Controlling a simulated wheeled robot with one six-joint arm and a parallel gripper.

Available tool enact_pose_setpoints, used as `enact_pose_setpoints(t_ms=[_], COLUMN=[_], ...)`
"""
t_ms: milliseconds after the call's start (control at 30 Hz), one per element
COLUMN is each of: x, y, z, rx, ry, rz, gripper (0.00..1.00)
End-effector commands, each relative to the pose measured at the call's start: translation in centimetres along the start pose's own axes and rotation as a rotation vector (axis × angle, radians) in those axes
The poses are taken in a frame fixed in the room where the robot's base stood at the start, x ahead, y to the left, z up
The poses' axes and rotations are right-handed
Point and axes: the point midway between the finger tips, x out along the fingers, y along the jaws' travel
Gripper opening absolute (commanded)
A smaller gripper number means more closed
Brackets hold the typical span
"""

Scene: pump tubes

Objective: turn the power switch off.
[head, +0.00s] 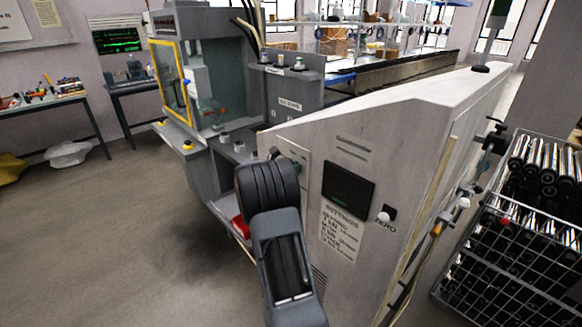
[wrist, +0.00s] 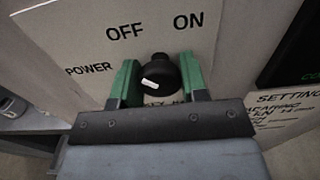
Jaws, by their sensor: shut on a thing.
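The power switch (wrist: 162,72) is a round black knob with a short white mark on its face. It stands out from a pale panel (wrist: 62,38) printed POWER, OFF and ON. In the wrist view my gripper (wrist: 158,80) has its green fingers on either side of the knob and is shut on it. The white mark sits toward the knob's lower left; which label it points to I cannot tell. A label below the knob is partly hidden. In the head view my arm covers the knob and fingers, and only part of the panel (head: 295,160) shows.
A dark display (head: 348,190) and a settings sheet (head: 341,235) are on the cabinet right of my arm. A white knob marked ZERO (head: 383,217) is beside them. A wire rack of dark tubes (head: 470,262) stands at the right.

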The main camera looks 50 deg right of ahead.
Motion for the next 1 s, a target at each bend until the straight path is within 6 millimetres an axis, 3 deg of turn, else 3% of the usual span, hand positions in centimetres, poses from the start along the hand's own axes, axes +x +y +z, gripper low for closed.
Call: enact_pose_setpoints(t_ms=[300, 333, 600, 867, 1000], x=[0.0, 0.0, 0.0, -0.2, -1.5], y=[0.0, 0.0, 0.0, 0.0, 0.1], z=[0.0, 0.0, 0.0, 0.0, -0.1], rx=[-0.003, -0.003, -0.002, -0.001, 0.0], ry=[0.0, 0.0, 0.0, 0.0, 0.0], rz=[0.0, 0.0, 0.0, 0.001, 0.003], gripper=[0.16, 0.41, 0.66, 0.66, 0.66])
